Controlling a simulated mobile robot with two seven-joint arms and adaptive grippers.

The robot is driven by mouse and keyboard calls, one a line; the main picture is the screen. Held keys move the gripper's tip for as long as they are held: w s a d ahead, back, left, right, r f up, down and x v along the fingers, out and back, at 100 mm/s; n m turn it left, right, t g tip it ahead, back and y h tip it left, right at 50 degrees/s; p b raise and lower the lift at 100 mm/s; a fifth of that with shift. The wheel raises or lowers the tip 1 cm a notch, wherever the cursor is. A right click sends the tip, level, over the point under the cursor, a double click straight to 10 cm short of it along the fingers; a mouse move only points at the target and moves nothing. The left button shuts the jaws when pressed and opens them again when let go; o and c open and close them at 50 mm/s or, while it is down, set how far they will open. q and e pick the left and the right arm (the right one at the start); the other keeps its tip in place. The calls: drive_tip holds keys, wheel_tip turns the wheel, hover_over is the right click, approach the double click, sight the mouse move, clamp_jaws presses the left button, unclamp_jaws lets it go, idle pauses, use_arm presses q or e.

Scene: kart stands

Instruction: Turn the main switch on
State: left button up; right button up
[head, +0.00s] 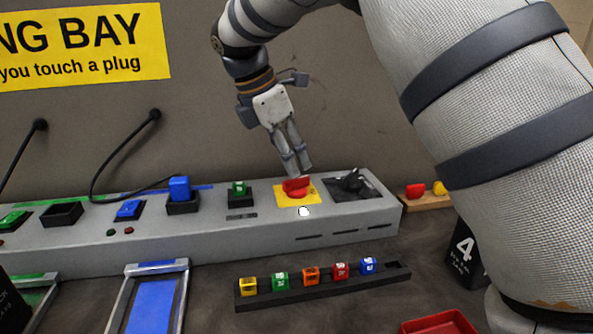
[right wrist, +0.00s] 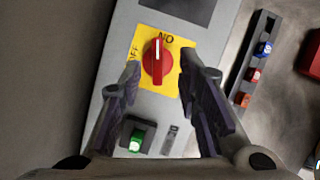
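The main switch is a red rotary knob (head: 296,188) on a yellow plate (head: 312,191), set in the grey console (head: 240,231). In the right wrist view, the knob (right wrist: 152,70) has a white line pointing towards the ON lettering (right wrist: 166,38); the OFF lettering (right wrist: 133,54) is to its left. My right gripper (head: 297,170) hangs just above the knob, pointing down. In the right wrist view, its fingers (right wrist: 160,72) are apart, one on each side of the knob, with nothing held. I cannot tell if a finger touches it. My left gripper is out of view.
A green block (head: 239,188) and blue plug (head: 180,189) stand left of the switch. A dark recess (head: 352,187) lies right. A black rack (head: 323,287) of coloured cubes sits in front, and a red tray (head: 438,325) at lower right. A black cable (head: 111,160) hangs left.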

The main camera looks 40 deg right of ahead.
sight(298, 179)
drive_tip(key=x, duration=0.4)
drive_tip(key=shift+w+f, duration=0.1)
drive_tip(key=shift+f, duration=0.15)
clamp_jaws()
drive_tip(key=m+g, duration=0.1)
drive_tip(key=m, duration=0.2)
drive_tip(key=shift+f+m+y, duration=0.15)
drive_tip(key=shift+m+y, duration=0.15)
drive_tip(key=shift+m, duration=0.1)
unclamp_jaws()
drive_tip(key=shift+g, duration=0.3)
drive_tip(key=v, duration=1.2)
